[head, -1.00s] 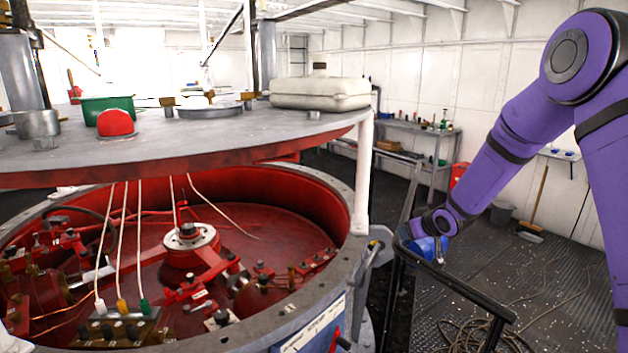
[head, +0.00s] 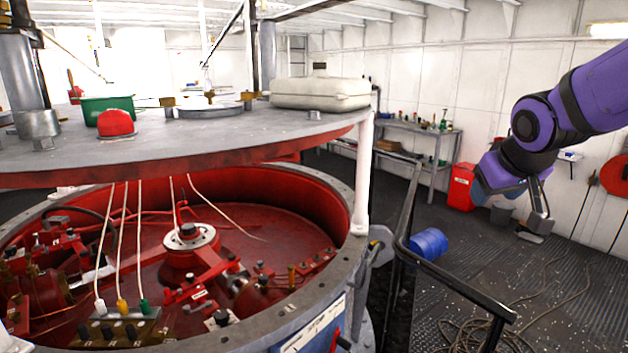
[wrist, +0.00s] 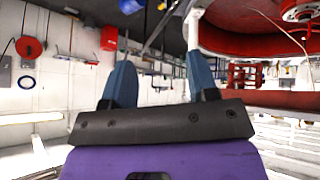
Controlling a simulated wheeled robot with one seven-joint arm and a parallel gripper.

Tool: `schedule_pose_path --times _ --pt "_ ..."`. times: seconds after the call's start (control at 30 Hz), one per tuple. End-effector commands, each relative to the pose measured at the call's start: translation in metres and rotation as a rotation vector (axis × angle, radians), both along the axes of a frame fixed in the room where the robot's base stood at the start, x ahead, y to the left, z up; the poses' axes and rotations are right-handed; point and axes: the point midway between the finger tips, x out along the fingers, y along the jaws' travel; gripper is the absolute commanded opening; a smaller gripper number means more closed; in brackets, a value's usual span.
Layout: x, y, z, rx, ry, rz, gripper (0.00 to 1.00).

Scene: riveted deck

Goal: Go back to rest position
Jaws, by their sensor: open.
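My purple arm reaches in from the right of the head view. My gripper (head: 508,203) hangs in the air at the right, clear of the machine. In the wrist view its two blue fingers (wrist: 161,80) stand apart with nothing between them. The gripper is open and empty. The wrist view is upside down, with the wall and floor beyond the fingers.
A big red round machine (head: 272,210) with a grey top plate (head: 240,135) fills the left. A black handrail (head: 455,285) stands beside it. Ropes (head: 480,335) lie on the floor.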

Motion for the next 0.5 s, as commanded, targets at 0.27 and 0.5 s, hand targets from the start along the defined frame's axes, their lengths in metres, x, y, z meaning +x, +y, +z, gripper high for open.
schedule_pose_path --times 0.27,0.5 --pt "-0.098 0.004 0.020 0.056 0.067 -0.051 0.54" --pt "-0.173 0.011 0.019 0.121 0.132 -0.066 0.54"
